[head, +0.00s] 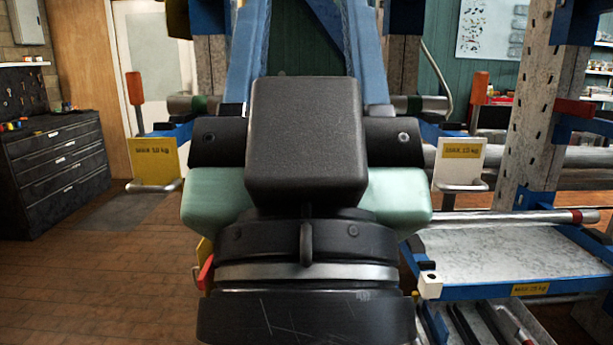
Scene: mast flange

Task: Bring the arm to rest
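The only thing the task names is my own arm. Its end part (306,290) fills the lower middle of the head view, with a black round housing, a silver ring, a black block and pale green sides. The block and housing cover the middle of the view. I cannot make out any fingertips, so I cannot tell whether my gripper is open or shut. Nothing held can be seen.
A blue and grey rack with pipes (580,157) stands behind and right. A blue-edged tray (505,255) lies low right. Label plates (153,158) and (458,163) flank the arm. A dark drawer cabinet (55,165) is left. Wooden floor (110,270) is open at left.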

